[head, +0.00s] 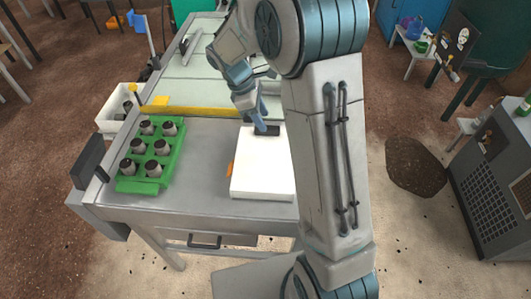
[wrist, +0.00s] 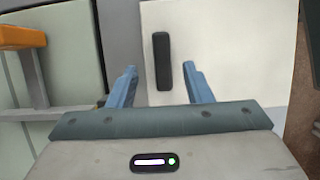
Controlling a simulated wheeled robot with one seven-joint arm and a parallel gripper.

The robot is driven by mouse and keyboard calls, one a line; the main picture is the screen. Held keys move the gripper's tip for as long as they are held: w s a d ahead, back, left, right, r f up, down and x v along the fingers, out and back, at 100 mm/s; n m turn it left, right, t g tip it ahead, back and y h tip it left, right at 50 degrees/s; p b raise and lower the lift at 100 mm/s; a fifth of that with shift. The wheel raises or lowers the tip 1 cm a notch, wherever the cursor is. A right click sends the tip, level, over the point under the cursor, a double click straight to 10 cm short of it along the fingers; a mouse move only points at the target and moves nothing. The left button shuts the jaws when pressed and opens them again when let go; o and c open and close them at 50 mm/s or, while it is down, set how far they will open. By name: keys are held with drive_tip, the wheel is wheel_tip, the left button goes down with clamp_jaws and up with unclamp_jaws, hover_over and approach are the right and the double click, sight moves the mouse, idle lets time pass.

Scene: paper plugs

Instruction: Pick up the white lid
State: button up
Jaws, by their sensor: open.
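The white lid (head: 262,175) lies flat on the grey table, in front of my arm in the head view. It has a dark bar handle (head: 266,129) near its far edge. In the wrist view the white lid (wrist: 218,50) fills the upper right, and its black handle (wrist: 162,61) stands upright in the picture. My gripper (wrist: 161,68) is open, its two blue fingers pointing toward the handle, one on each side of it in the picture. In the head view my gripper (head: 262,128) is right at the handle. I cannot tell whether the fingers touch it.
A green tray (head: 124,184) with several dark-topped cups stands left of the lid. A yellow bar (head: 190,111) crosses the table behind it. A small orange piece (head: 230,169) shows at the lid's left edge. A white bin (head: 112,122) stands at the table's left side.

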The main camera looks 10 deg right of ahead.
drive_tip(key=shift+a+p+x, duration=0.1)
drive_tip(key=shift+p+x, duration=0.05)
drive_tip(key=shift+x, duration=0.8)
drive_tip(key=shift+a+p+x, duration=0.15)
drive_tip(key=shift+x, duration=0.75)
drive_tip(key=shift+s, duration=0.1)
clamp_jaws()
